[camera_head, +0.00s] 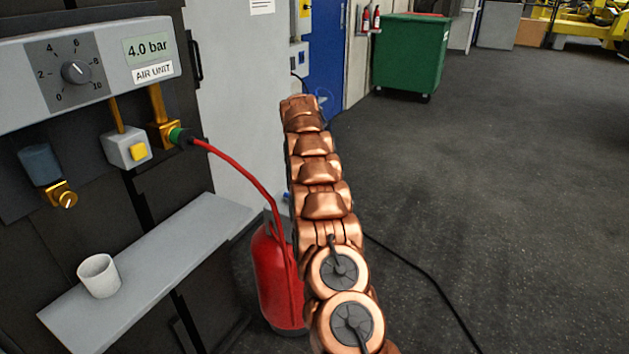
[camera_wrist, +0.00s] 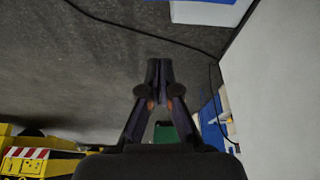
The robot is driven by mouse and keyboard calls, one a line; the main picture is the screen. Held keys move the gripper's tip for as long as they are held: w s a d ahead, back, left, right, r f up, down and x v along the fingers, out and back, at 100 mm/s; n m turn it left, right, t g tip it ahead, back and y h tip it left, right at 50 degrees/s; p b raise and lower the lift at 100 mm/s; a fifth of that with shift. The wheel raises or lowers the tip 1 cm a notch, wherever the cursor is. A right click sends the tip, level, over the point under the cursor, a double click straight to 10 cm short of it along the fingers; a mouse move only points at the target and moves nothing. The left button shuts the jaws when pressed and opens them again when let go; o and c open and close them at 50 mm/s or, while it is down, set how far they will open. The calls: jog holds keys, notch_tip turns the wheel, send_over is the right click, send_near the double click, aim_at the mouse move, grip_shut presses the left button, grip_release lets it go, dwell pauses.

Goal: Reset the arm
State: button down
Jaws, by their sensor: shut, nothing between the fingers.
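My copper-coloured arm rises through the middle of the head view, its links stacked upward and leaning slightly left. My gripper (camera_wrist: 160,72) shows in the wrist view with its two dark fingers together at the tips and nothing between them. In the head view the gripper cannot be made out at the arm's far end. The wrist view looks upside down, with dark floor above and the green bin (camera_wrist: 164,132) behind the fingers. The fingers touch nothing that I can see.
The air unit (camera_head: 90,65) reads 4.0 bar. A red hose (camera_head: 240,172) runs from its fitting toward the red cylinder (camera_head: 275,280). A white cup (camera_head: 99,276) stands on the grey shelf (camera_head: 150,275). A green bin (camera_head: 408,55) stands behind. Floor at right is open, with a black cable (camera_head: 425,275).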

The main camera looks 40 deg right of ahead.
jog(key=shift+s+a+r, duration=0.15)
jog(key=shift+a+r, duration=0.1)
jog(key=shift+r, duration=0.4)
jog(key=s+a+r+n+y+p, duration=0.1)
jog(key=s+a+r+n+p, duration=0.1)
jog(key=s+a+r, duration=0.5)
jog(key=s+a+r+n+g+y+p, duration=0.1)
jog(key=s+a+r+n, duration=0.25)
jog(key=a, duration=0.85)
jog(key=s+a+r+n+y+p, duration=0.1)
jog(key=s+a+r+p, duration=0.1)
jog(key=s+a+r, duration=0.5)
jog(key=s+a+f+n+g+p, duration=0.1)
jog(key=s+a, duration=0.4)
jog(key=s, duration=0.6)
jog(key=s+a+f+n+p, duration=0.1)
jog(key=s+a, duration=0.4)
jog(key=s, duration=0.6)
jog(key=s+a+f+n+g+p, duration=0.1)
jog(key=s+a+f+n+p, duration=0.1)
jog(key=s+a, duration=0.4)
jog(key=s+n+p, duration=0.1)
jog(key=s+n, duration=0.1)
jog(key=s, duration=0.3)
jog(key=shift+s+g+y, duration=0.2)
jog(key=shift+g+y, duration=0.1)
